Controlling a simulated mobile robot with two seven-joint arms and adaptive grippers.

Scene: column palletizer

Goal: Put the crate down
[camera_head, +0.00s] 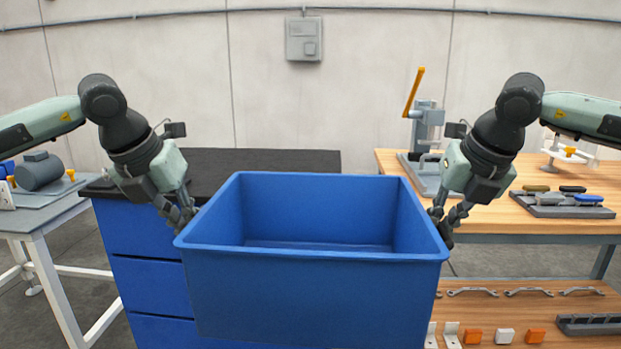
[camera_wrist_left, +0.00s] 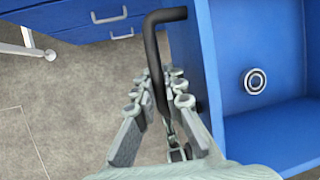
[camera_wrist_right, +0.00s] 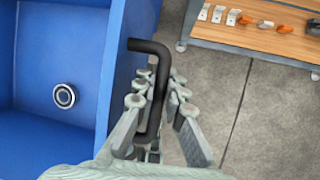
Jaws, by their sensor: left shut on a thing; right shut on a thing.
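A large blue open crate (camera_head: 318,292) hangs between my two arms in the head view, roughly level, with its open top up. My left gripper (camera_head: 184,217) is at the crate's left side and is shut on a black handle (camera_wrist_left: 153,60), seen in the left wrist view. My right gripper (camera_head: 447,222) is at the crate's right side and is shut on the other black handle (camera_wrist_right: 157,80), seen in the right wrist view. Both wrist views show a round grey and black disc (camera_wrist_left: 255,81) inside the crate on its floor. The crate's underside is hidden.
Behind the crate is a blue drawer cabinet (camera_head: 150,260) with a black top (camera_head: 270,160). A wooden workbench (camera_head: 550,225) with a press and tools stands right, with a lower shelf of parts. A grey table (camera_head: 40,215) stands left. Grey floor shows below the grippers.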

